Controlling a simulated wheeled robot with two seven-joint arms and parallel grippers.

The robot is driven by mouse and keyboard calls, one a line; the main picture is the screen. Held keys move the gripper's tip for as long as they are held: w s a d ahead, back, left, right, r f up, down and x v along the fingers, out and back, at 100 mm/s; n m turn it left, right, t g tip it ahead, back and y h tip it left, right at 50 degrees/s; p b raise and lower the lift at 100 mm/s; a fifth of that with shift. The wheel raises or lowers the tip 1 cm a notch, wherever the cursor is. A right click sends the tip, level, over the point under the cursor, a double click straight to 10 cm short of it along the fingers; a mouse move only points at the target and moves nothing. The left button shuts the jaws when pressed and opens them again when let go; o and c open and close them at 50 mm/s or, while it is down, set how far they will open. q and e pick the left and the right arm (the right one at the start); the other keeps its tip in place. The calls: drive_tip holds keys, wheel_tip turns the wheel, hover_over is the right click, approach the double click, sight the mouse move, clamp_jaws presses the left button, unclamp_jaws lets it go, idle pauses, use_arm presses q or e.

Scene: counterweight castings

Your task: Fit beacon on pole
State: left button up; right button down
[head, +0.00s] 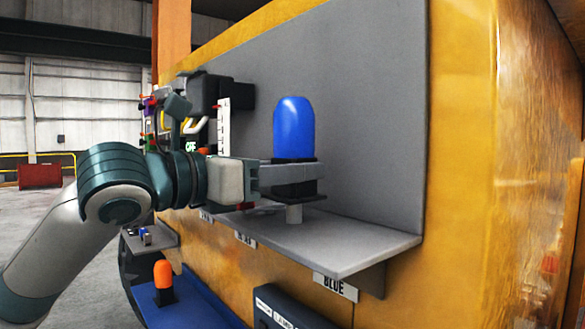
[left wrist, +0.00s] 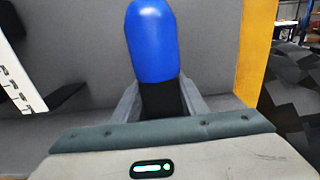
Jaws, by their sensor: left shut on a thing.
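The blue beacon (head: 294,125) stands upright between the fingers of my left gripper (head: 292,174), which is shut on its lower part. Its black base shows below the fingers. In the left wrist view the blue beacon (left wrist: 152,42) rises upright between the two fingers (left wrist: 160,100); the pole is hidden there. My right gripper is not in view.
A "BLUE" label (head: 336,286) hangs on the shelf's front edge. A grey panel (head: 370,120) on the yellow body stands close behind the beacon. An orange beacon (head: 163,275) stands on a blue surface (head: 195,306) lower left. A dark case (head: 285,308) lies below the shelf.

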sight(280, 196)
use_arm(q)
drive_tip(key=shift+f+b, duration=0.5)
drive_tip(key=shift+f, duration=0.55)
drive_tip(key=shift+f+b, duration=0.35)
drive_tip(key=shift+f, duration=0.4)
drive_tip(key=o, duration=1.3)
drive_tip(key=shift+s+a, duration=0.25)
drive_tip(key=shift+a, duration=0.2)
drive_tip(key=b+v, duration=0.5)
drive_tip(key=v, duration=1.1)
drive_tip(key=shift+s+a+r+b, duration=0.1)
drive_tip(key=shift+s+a+b, duration=0.1)
drive_tip(key=shift+b, duration=0.1)
